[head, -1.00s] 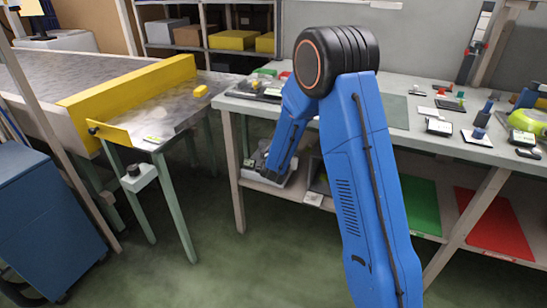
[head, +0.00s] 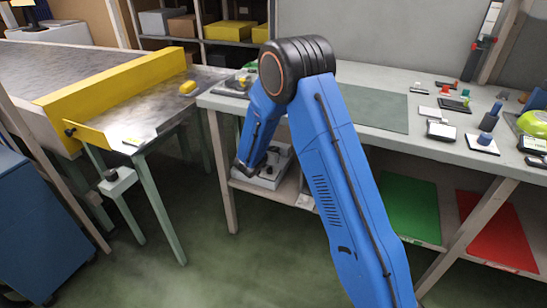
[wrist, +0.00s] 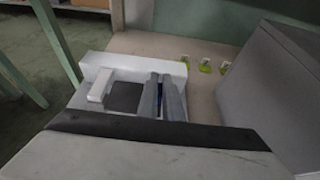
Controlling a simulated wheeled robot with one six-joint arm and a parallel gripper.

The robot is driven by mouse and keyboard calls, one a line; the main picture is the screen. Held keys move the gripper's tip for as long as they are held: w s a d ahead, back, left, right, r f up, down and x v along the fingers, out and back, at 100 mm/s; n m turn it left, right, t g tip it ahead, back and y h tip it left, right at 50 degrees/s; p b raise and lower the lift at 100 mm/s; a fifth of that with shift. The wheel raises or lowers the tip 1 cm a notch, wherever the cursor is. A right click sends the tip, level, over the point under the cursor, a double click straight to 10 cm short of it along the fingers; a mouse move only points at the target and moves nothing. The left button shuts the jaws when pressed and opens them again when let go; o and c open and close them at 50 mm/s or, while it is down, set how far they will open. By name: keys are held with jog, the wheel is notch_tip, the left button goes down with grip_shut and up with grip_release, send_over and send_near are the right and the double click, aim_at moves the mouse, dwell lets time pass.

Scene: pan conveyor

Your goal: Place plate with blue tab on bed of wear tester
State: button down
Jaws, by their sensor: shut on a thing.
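The wear tester (head: 272,175) is a white box on the lower shelf under the bench, partly behind my arm in the head view. In the wrist view the tester (wrist: 98,64) shows a raised white block (wrist: 101,84) and a dark square surface beside it; I cannot tell whether that is bed or plate. My gripper (wrist: 161,80) has two grey fingers close together over the tester's right part. The rest of the plate is not clearly seen. The fingertips are hidden in the head view.
The bench top (head: 440,148) stands above the shelf, with a bench leg (head: 222,180) at the tester's left. A grey box (wrist: 275,85) stands close on the right. Green (head: 412,208) and red (head: 493,232) sheets lie further right.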

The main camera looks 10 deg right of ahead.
jog(key=shift+f, duration=1.85)
jog(key=c, duration=1.9)
grip_release()
jog(key=shift+f, duration=0.15)
jog(key=shift+s+a+r, duration=0.15)
jog(key=shift+s+r, duration=0.05)
jog(key=shift+r, duration=0.05)
jog(key=v, duration=1.1)
jog(key=shift+s+a+r, duration=0.1)
jog(key=shift+s+r, duration=0.05)
jog(key=shift+s, duration=0.1)
